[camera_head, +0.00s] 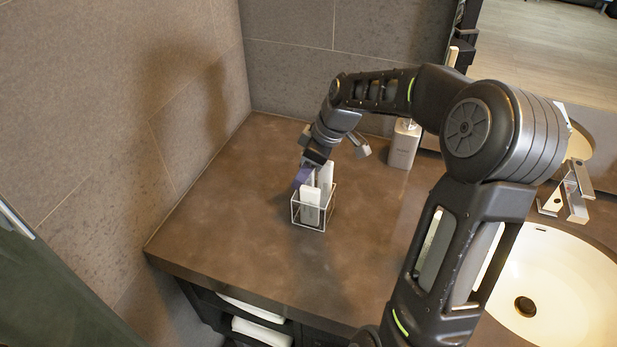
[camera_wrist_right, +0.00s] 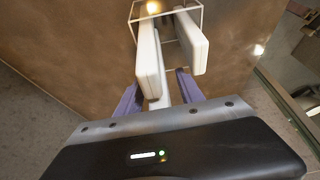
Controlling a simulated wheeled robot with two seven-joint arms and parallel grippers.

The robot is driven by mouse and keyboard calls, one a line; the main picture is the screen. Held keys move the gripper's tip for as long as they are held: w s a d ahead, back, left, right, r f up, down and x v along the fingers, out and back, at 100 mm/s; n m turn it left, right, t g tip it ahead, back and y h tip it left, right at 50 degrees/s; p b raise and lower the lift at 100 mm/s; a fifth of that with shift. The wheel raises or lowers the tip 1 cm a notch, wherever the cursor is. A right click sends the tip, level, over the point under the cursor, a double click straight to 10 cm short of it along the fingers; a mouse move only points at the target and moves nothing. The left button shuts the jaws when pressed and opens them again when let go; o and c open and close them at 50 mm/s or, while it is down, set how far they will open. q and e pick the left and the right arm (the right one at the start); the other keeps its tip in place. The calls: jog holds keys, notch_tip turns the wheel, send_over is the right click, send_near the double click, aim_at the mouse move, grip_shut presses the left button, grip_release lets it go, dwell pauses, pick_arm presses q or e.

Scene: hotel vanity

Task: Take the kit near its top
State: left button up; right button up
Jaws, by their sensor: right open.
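White, slim box-like kits (camera_head: 311,204) stand upright in a thin white wire holder (camera_head: 293,213) on the brown counter. The wrist view shows one kit at the left (camera_wrist_right: 149,62) and another at the right (camera_wrist_right: 191,42), within or beside the holder's wire frame (camera_wrist_right: 166,12). A further white piece (camera_wrist_right: 163,98) shows low between the purple fingers. My right gripper (camera_head: 308,177) is open at the upper part of the kits; its fingers also show in the wrist view (camera_wrist_right: 158,98). Contact with a kit cannot be told. My left gripper is out of view.
A pale soap dispenser (camera_head: 404,146) stands behind my right arm. A white sink (camera_head: 560,285) with a metal faucet (camera_head: 577,192) is at the right. Tiled walls (camera_head: 190,95) close off the left and back. The counter (camera_head: 225,235) left of the holder is clear.

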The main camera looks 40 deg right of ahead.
dwell(0.5)
grip_shut()
dwell(0.4)
